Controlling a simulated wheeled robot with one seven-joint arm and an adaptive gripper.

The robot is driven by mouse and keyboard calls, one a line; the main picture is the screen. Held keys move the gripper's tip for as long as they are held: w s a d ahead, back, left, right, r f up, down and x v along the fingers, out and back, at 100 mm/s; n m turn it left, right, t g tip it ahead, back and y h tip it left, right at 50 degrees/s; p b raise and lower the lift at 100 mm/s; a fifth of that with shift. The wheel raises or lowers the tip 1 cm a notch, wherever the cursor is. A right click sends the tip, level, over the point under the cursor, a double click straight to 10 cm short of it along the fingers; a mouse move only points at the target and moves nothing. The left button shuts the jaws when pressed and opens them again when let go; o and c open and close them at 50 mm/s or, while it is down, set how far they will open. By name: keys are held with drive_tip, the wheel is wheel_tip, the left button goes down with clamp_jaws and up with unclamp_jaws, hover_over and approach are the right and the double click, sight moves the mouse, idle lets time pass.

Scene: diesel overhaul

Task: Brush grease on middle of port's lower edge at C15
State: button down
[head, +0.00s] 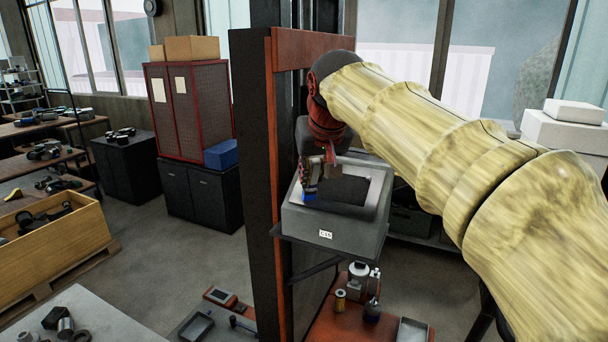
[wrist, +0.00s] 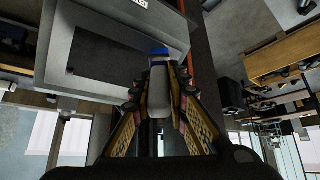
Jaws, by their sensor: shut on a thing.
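The grey block with the C15 label (head: 325,234) stands on a bracket at the red and black post. Its port is a dark opening (head: 349,191) in its upper face with a lighter frame, whose lower edge (head: 343,213) faces the label. My gripper (head: 318,176) is above the left part of the frame, shut on a brush with a pale handle (wrist: 159,88) and blue end (head: 310,196). The blue end points down near the frame's lower left corner; I cannot tell whether it touches. The wrist view shows the port (wrist: 115,50) left of the brush. No grease is discernible.
The red-edged post (head: 283,150) rises close left of the block. A wooden crate (head: 60,245) stands far left, with open floor between.

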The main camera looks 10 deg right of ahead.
drive_tip(key=s+d+b, duration=0.3)
drive_tip(key=s+d, duration=0.4)
drive_tip(key=d, duration=0.4)
drive_tip(key=shift+s+d+f, duration=0.2)
drive_tip(key=shift+s+f, duration=0.05)
drive_tip(key=shift+s, duration=0.15)
idle(1.1)
drive_tip(key=shift+a, duration=0.1)
drive_tip(key=w+a+p, duration=0.4)
drive_tip(key=w+a, duration=0.6)
drive_tip(key=a, duration=0.3)
drive_tip(key=shift+a, duration=0.25)
idle(1.4)
drive_tip(key=shift+s+r, duration=0.1)
drive_tip(key=shift+r, duration=0.05)
drive_tip(key=shift+s+a+r+p, duration=0.35)
drive_tip(key=shift+s+r+p, duration=0.15)
drive_tip(key=shift+r, duration=0.25)
drive_tip(key=shift+s+a+r+p, duration=0.35)
drive_tip(key=shift+s+r, duration=0.1)
drive_tip(key=shift+r, duration=0.25)
drive_tip(key=shift+s+a+r+p, duration=0.3)
drive_tip(key=shift+s+r+p, duration=0.2)
drive_tip(key=shift+r, duration=0.25)
drive_tip(key=shift+w, duration=0.1)
